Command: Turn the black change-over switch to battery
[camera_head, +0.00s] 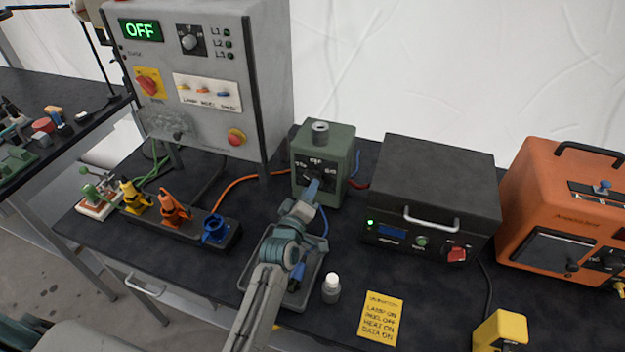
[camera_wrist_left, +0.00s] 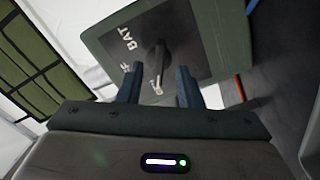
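The black change-over switch is a knob (camera_wrist_left: 157,62) on a dark plate on the front of a green box (camera_head: 338,145). In the left wrist view the plate reads BAT, with a partly hidden label beside it. The knob's other end lies by a small white mark. My left gripper (camera_head: 312,188) is at the front of the box and covers much of the switch in the head view. In the left wrist view its two blue fingers (camera_wrist_left: 159,80) are apart, with the knob showing between them. I cannot tell whether they touch it. My right gripper is not in view.
A grey panel (camera_head: 200,110) reading OFF stands left of the box. A black unit (camera_head: 430,185) and an orange machine (camera_head: 555,200) stand right. A tray (camera_head: 313,285), a small bottle (camera_head: 331,289) and a yellow note (camera_head: 381,318) are in front. Colored plugs stand at left.

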